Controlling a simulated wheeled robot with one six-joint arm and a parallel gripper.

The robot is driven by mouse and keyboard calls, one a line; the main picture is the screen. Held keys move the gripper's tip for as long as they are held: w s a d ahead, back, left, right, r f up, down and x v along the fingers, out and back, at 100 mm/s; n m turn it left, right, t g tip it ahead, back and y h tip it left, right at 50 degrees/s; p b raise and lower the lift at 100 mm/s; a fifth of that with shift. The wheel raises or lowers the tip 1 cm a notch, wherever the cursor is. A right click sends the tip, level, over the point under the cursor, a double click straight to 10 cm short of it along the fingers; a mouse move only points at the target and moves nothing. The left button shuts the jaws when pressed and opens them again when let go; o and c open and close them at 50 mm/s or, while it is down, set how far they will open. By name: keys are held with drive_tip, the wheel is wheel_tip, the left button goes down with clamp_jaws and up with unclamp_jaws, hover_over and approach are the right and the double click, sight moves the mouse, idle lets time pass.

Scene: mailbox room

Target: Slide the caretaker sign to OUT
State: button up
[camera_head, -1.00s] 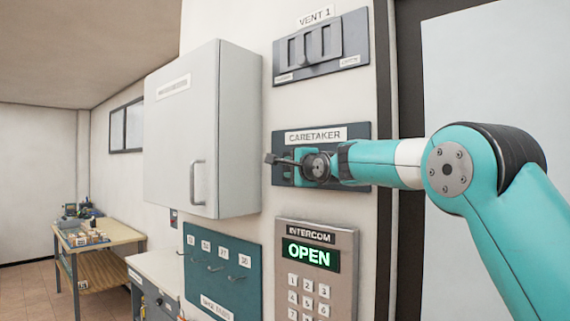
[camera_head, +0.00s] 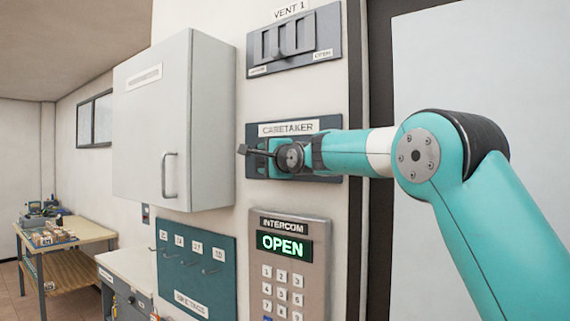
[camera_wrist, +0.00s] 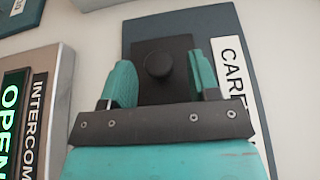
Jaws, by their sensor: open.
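The caretaker sign is a dark blue-grey wall panel (camera_head: 333,170) with a white CARETAKER label (camera_head: 289,128). In the wrist view the panel (camera_wrist: 215,22) shows a black slider plate (camera_wrist: 150,46) with a round black knob (camera_wrist: 158,65). My gripper (camera_head: 258,158) is at the panel's left part and hides much of it in the head view. In the wrist view my gripper (camera_wrist: 161,72) is open, with one teal finger on each side of the knob and gaps between. Whether the fingertips reach past the knob in depth is unclear. The sign's state words are hidden.
The VENT 1 panel (camera_head: 293,42) is above and the intercom (camera_head: 283,285), reading OPEN, is below. A grey wall cabinet (camera_head: 165,120) juts out at the left. A hook board (camera_head: 195,265) hangs below it. A dark door frame (camera_head: 382,70) is at the right.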

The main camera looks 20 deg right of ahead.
drive_tip(key=s+d+b, duration=0.2)
drive_tip(key=s+b, duration=0.6)
drive_tip(key=s, duration=0.7)
drive_tip(key=shift+s+d, duration=0.25)
drive_tip(key=shift+d, duration=0.15)
drive_tip(key=s+a+f+n+g+y, duration=0.1)
drive_tip(key=s+a+f+n+g, duration=0.3)
drive_tip(key=f, duration=0.4)
drive_tip(key=s+a+f+n+g, duration=0.2)
drive_tip(key=s+a+f+n, duration=0.25)
drive_tip(key=f, duration=0.25)
drive_tip(key=s+a+f+n+g+y, duration=0.1)
drive_tip(key=s+a+f+n+g, duration=0.3)
drive_tip(key=f, duration=0.4)
drive_tip(key=s+f+n+g, duration=0.4)
drive_tip(key=s+f, duration=0.3)
drive_tip(key=s, duration=0.4)
drive_tip(key=s+f+n+g+h, duration=0.1)
drive_tip(key=s+f+n+g, duration=0.2)
drive_tip(key=s+f+n, duration=0.3)
drive_tip(key=s+f, duration=0.1)
drive_tip(key=s, duration=0.4)
drive_tip(key=shift+s+a+f+n+g+b, duration=0.2)
drive_tip(key=shift+s+a+n+g+b, duration=0.05)
drive_tip(key=shift+a+n+g+b, duration=0.15)
